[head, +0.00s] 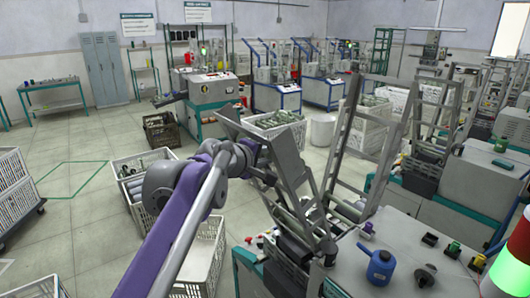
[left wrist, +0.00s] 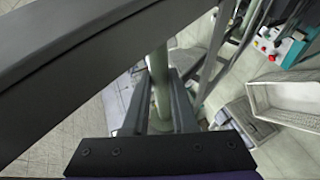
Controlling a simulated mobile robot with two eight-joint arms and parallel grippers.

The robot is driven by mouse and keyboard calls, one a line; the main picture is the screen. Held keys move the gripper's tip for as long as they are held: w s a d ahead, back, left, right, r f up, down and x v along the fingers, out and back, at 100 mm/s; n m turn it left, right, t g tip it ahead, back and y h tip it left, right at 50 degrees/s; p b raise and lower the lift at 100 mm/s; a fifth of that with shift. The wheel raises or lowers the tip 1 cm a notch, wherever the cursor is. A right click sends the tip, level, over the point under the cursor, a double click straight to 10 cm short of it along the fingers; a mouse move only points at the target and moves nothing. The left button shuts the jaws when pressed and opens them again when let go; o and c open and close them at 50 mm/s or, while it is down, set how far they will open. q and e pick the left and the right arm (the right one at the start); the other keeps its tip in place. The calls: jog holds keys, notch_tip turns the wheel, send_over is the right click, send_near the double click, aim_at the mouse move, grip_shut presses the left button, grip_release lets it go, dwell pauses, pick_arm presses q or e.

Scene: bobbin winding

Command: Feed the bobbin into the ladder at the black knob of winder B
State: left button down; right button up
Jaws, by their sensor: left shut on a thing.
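My left gripper (left wrist: 158,105) is shut on a grey-green bobbin (left wrist: 160,75), seen between its two dark fingers in the left wrist view. In the head view my purple left arm reaches in from the lower left to the near machine, where grey parts hide the fingertips and the bobbin cannot be made out. A tall grey ladder (head: 345,140) rises beside my arm's end. The near machine's top (head: 345,250) carries a black knob (head: 425,272); I cannot read which winder this is. My right gripper is not in view.
A blue oil can (head: 380,263) stands on the near machine, with coloured knobs (head: 453,249) to its right. A wide dark grey bar (left wrist: 70,65) crosses close in the left wrist view. White crates (head: 205,250) stand on the floor. Open floor (head: 80,230) lies to the left.

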pick_arm(q)
jog(key=shift+f, duration=0.2)
jog(key=f, duration=0.1)
jog(key=d+f, duration=0.1)
jog(key=w+f+b, duration=0.1)
jog(key=f, duration=0.1)
jog(key=shift+d, duration=0.25)
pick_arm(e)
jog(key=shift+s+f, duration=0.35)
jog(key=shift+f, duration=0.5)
pick_arm(q)
jog(key=shift+w, duration=0.1)
jog(key=shift+c, duration=1.6)
grip_release()
jog(key=shift+r, duration=0.15)
jog(key=s+a+r+p, duration=0.4)
jog(key=s+a+r, duration=0.1)
jog(key=s+r, duration=0.1)
jog(key=shift+s+r, duration=0.3)
jog(key=shift+s, duration=0.15)
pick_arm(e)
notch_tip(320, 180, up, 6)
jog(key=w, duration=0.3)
